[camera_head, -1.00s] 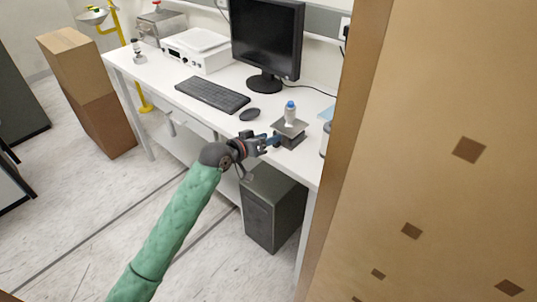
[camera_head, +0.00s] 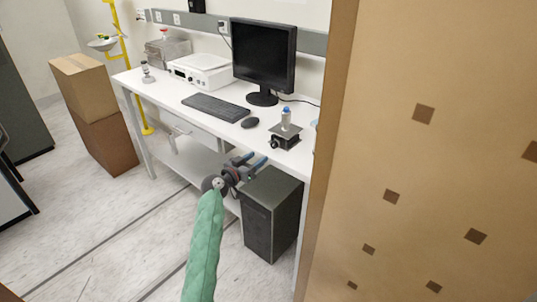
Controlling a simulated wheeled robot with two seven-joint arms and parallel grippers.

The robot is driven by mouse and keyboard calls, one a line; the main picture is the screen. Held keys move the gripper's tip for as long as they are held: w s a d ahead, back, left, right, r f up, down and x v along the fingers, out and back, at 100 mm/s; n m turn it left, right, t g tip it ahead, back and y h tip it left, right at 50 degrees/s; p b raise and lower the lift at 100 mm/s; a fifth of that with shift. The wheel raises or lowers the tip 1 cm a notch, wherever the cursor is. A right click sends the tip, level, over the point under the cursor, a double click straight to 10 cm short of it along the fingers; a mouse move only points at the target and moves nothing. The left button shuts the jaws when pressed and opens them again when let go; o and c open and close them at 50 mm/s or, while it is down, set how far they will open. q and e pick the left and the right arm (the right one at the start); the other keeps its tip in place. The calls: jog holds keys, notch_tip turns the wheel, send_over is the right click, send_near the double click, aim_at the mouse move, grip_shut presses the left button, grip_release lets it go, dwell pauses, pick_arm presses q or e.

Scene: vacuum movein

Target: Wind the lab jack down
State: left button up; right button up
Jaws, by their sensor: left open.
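The lab jack (camera_head: 286,137) stands near the front edge of the white desk, towards its right end. It looks low, with a dark top plate and a small dark knob (camera_head: 273,144) facing the front left. A clear bottle with a blue cap (camera_head: 286,119) stands upright on the plate. My left gripper (camera_head: 250,160) is open and empty, in front of the desk edge, below and left of the jack, apart from the knob. My right gripper is not in view.
A dark computer case (camera_head: 272,212) stands below my gripper. A large brown panel (camera_head: 430,150) fills the right side.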

aim_at(273, 146)
pick_arm(q)
jog(key=w+d+m+p, duration=0.1)
jog(key=w, duration=0.1)
jog(key=w+d+m+p, duration=0.1)
jog(key=w, duration=0.1)
jog(key=w+d+m+p, duration=0.1)
jog(key=d, duration=0.1)
jog(key=shift+w+r, duration=0.15)
jog(key=shift+w, duration=0.25)
jog(key=shift+w+d, duration=0.35)
jog(key=shift+w, duration=0.05)
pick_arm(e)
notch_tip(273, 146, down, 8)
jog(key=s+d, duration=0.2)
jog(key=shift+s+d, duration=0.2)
pick_arm(q)
jog(key=shift+c, duration=0.4)
jog(key=c, duration=0.9)
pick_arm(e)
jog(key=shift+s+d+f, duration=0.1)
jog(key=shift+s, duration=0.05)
